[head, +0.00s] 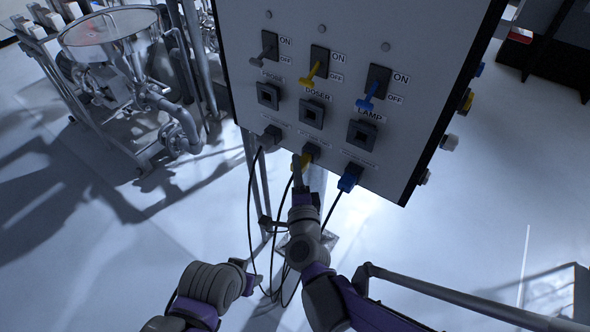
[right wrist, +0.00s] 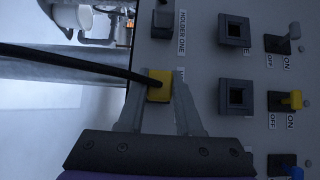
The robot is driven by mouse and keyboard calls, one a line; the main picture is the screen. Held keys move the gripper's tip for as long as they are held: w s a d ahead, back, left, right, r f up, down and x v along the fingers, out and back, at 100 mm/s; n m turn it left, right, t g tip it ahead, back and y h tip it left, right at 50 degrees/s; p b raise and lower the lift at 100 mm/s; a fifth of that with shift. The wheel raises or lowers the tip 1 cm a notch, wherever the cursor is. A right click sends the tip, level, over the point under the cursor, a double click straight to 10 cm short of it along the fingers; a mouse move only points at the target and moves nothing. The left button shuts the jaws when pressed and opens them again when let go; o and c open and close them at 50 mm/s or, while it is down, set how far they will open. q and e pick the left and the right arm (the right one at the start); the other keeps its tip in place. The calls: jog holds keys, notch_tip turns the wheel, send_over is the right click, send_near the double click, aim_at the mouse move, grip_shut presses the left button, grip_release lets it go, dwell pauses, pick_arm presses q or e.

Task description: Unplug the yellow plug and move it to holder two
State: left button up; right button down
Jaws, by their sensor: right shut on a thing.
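The yellow plug (head: 311,152) sits at the bottom row of the grey panel (head: 225,50), below the square socket labelled DOSER (head: 311,113). My right gripper (head: 299,165) is shut on it. In the right wrist view the yellow plug (right wrist: 160,84) is between the two fingers (right wrist: 158,92), its black cable running off left. Whether it is fully seated at the panel cannot be told. A HOLDER ONE label (right wrist: 182,35) shows beside the black plug (right wrist: 161,20). Other lower labels are too small to read. My left gripper (head: 247,276) is low, away from the panel; its jaws are unclear.
The black plug (head: 271,135) and blue plug (head: 350,177) flank the yellow one, with cables hanging down. Square sockets for PROBE (head: 268,95) and LAMP (head: 362,134) and three switch levers sit above. A metal hopper (head: 110,30) stands at the left.

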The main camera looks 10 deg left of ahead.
jog(key=shift+w+d, duration=0.3)
jog(key=shift+w, duration=0.55)
jog(key=c, duration=0.5)
grip_release()
jog(key=shift+o, duration=0.3)
jog(key=o, duration=0.4)
jog(key=shift+s, duration=0.1)
jog(key=shift+v, duration=2.95)
jog(key=shift+d, duration=0.1)
